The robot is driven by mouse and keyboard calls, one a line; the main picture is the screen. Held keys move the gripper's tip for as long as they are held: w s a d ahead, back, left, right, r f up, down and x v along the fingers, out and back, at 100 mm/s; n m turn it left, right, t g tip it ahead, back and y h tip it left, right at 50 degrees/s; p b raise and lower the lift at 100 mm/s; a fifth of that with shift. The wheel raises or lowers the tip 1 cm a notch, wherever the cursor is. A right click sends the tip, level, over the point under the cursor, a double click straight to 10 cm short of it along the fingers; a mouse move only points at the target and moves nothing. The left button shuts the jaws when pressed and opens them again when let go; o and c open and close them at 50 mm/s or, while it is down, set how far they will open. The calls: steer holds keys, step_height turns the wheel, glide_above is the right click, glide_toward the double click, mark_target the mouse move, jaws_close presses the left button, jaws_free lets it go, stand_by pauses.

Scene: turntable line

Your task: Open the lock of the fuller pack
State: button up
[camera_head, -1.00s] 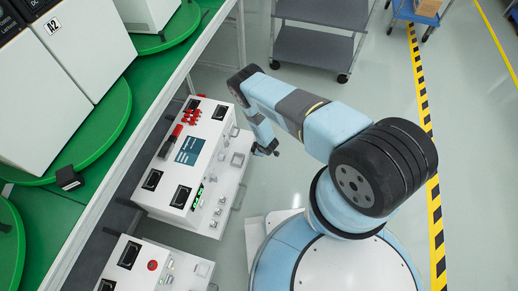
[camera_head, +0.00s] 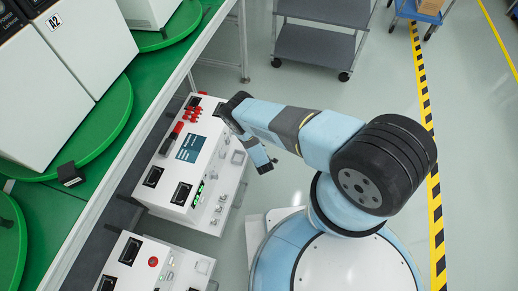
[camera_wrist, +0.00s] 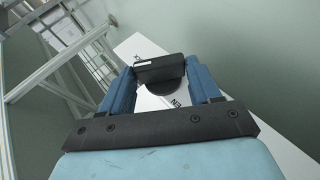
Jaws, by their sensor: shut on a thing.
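Two white battery packs lie beside the green bench in the head view. The upper pack (camera_head: 218,163) has a blue display, red parts, black sockets, several lit green lights (camera_head: 198,195) and small metal latches (camera_head: 217,210) along its right side. The lower pack (camera_head: 136,280) is cut off by the frame's bottom edge; its lights are too small to read.
The green bench (camera_head: 105,165) with round green turntables and white cabinets fills the left. A grey cart (camera_head: 315,50) stands at the back.

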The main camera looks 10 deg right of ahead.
steer(key=shift+s+f, duration=0.3)
steer(key=shift+s, duration=0.2)
steer(key=o, duration=1)
steer(key=shift+w, duration=0.1)
steer(key=shift+o, duration=0.2)
steer(key=shift+w+r, duration=0.1)
steer(key=shift+w, duration=0.05)
steer(key=shift+r, duration=0.1)
steer(key=v, duration=1.3)
steer(key=shift+s, duration=0.4)
steer(key=shift+c, duration=0.5)
